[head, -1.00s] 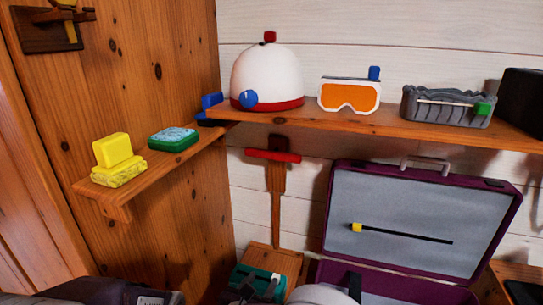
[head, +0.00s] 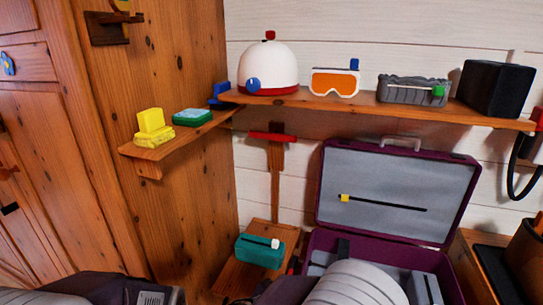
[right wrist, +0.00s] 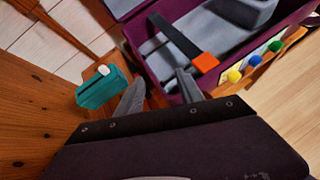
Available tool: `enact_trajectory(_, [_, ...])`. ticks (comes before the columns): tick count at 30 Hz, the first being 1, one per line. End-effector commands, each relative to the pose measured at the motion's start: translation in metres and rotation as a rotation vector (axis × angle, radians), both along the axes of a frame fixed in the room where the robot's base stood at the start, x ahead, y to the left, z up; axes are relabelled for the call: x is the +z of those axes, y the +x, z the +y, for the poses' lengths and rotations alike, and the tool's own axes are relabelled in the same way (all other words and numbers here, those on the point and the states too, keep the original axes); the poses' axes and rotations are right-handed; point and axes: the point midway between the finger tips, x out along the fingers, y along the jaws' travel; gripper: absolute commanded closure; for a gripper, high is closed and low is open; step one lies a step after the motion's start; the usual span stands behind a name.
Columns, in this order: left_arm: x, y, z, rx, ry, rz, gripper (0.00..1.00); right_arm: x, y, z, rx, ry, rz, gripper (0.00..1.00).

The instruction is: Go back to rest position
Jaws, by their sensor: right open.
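My right gripper (right wrist: 160,88) is open in the right wrist view, its two grey fingers spread with nothing between them. The teal box with a white knob (right wrist: 100,90) is left of the fingers, and the open purple suitcase (right wrist: 133,38) is beyond and to the right. In the head view parts of my arms show along the bottom edge. My right arm covers part of the suitcase there. I cannot see my left gripper's fingers.
The teal box (head: 259,248) stands on a low wooden ledge left of the suitcase (head: 315,262). A wall shelf (head: 330,102) holds a white helmet, goggles, a grey tray and a black box. A side shelf (head: 160,150) holds a yellow sponge and a green block.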

Motion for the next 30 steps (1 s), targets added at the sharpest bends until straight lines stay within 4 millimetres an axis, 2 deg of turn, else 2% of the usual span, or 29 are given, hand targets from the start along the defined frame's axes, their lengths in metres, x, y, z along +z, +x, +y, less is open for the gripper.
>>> enact_trajectory(1, [0.0, 0.0, 0.0, 0.0, 0.0, 0.0, 1.0, -0.005, -0.006, -0.017, -0.082, 0.05, 0.02, 0.56])
enact_trajectory(6, [0.0, 0.0, 0.0, 0.0, 0.0, 0.0, 1.0, -0.031, -0.041, -0.071, -0.463, 0.3, 0.08, 0.56])
enact_trajectory(10, [0.0, 0.0, 0.0, 0.0, 0.0, 0.0, 1.0, -0.048, -0.077, -0.098, -0.856, 0.568, 0.075, 0.56])
enact_trajectory(12, [0.0, 0.0, 0.0, 0.0, 0.0, 0.0, 1.0, -0.054, -0.092, -0.104, -1.077, 0.721, 0.045, 0.56])
enact_trajectory(16, [0.0, 0.0, 0.0, 0.0, 0.0, 0.0, 1.0, -0.058, -0.106, -0.11, -1.469, 0.999, -0.064, 0.56])
enact_trajectory(23, [0.0, 0.0, 0.0, 0.0, 0.0, 0.0, 1.0, -0.047, -0.099, -0.129, -2.037, 1.421, -0.378, 0.56])
enact_trajectory(24, [-0.02, 0.0, 0.0, 0.0, 0.0, -0.001, 1.0, -0.069, -0.102, -0.127, -2.045, 1.411, -0.369, 0.56])
enact_trajectory(25, [-0.028, 0.0, 0.0, 0.0, 0.0, -0.001, 1.0, -0.078, -0.104, -0.126, -2.047, 1.398, -0.36, 0.56])
enact_trajectory(30, [-0.061, -0.001, 0.0, 0.0, 0.0, 0.001, 1.0, -0.114, -0.113, -0.122, -2.077, 1.354, -0.334, 0.56])
